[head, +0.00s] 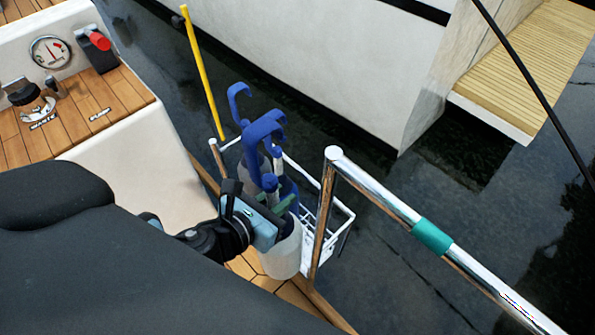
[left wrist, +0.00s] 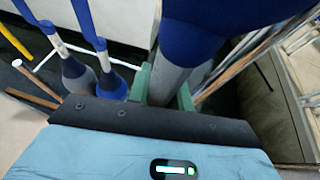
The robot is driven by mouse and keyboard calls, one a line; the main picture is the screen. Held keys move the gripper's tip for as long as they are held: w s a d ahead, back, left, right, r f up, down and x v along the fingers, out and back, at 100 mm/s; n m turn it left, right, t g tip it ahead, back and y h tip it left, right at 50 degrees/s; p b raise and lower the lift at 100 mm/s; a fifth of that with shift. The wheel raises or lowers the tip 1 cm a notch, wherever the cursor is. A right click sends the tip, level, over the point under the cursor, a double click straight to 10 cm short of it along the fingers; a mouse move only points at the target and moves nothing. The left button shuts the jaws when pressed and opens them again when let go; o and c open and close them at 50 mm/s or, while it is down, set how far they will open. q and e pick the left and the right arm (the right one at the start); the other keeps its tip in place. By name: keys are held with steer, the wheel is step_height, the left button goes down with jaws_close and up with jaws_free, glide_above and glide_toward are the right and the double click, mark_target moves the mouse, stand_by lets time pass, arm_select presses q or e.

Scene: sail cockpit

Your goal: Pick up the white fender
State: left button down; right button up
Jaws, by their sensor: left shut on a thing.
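The white fender (head: 285,255) has a white lower body and a blue top, and it hangs upright near the rail in the head view. My left gripper (head: 277,204), with green fingers, is shut on its upper part. In the left wrist view the fender (left wrist: 168,82) stands between the two green fingers (left wrist: 163,92), its blue part filling the top of the picture. The gripper hides part of the fender in the head view. My right gripper is not in view.
A white wire basket (head: 340,212) hangs at the rail, with other blue-topped fenders (left wrist: 75,72) beside the held one. A steel rail (head: 385,200) with a green band (head: 432,236) runs to the right. A yellow pole (head: 203,70) stands behind. Dark water lies beyond.

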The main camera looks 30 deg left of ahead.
arm_select(q)
steer(key=shift+s+a+r, duration=0.1)
steer(key=shift+s+a, duration=0.1)
steer(key=shift+s, duration=0.8)
steer(key=shift+s+a, duration=0.2)
steer(key=shift+s, duration=0.8)
steer(key=w+a+r+n+y, duration=0.1)
steer(key=w+r, duration=0.6)
steer(key=r, duration=0.4)
steer(key=w+a+r+n+y, duration=0.1)
steer(key=w+r, duration=0.6)
steer(key=r, duration=0.4)
steer(key=shift+a+r+y, duration=0.25)
steer(key=shift+r+y, duration=0.05)
steer(key=shift+s, duration=0.1)
